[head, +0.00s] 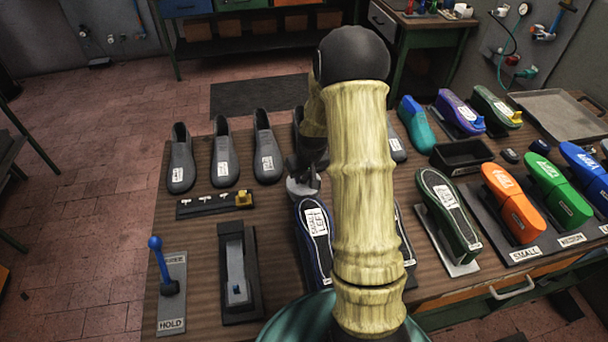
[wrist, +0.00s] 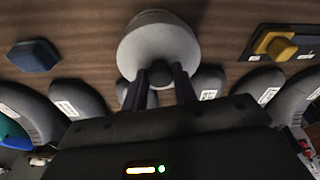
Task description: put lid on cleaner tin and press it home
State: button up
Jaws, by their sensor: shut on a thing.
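My gripper (wrist: 159,88) is shut on the dark knob of a pale grey round lid (wrist: 158,47) in the wrist view. The lid's broad disc lies just beyond the fingertips, over the wooden bench. In the head view my gripper (head: 304,182) is at mid-bench, partly hidden behind my arm, with a pale grey edge at its tip. I cannot make out the cleaner tin as a separate thing; a paler rim shows at the disc's far side, and I cannot tell whether it is the tin or the lid.
Grey shoes (head: 222,160) stand in a row at the back left. A dark strip with a yellow block (head: 243,199) lies before them. A blue-handled lever (head: 156,245) and a dark stand (head: 238,270) are front left. Shoes on stands and a black tray (head: 461,157) crowd the right.

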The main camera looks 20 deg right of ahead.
aim_at(304, 178)
jog(key=shift+f, duration=0.4)
jog(key=shift+d+b, duration=0.1)
jog(key=shift+b, duration=0.2)
jog(key=o, duration=1.3)
jog(key=shift+r+p, duration=2.45)
jog(key=shift+r, duration=1.1)
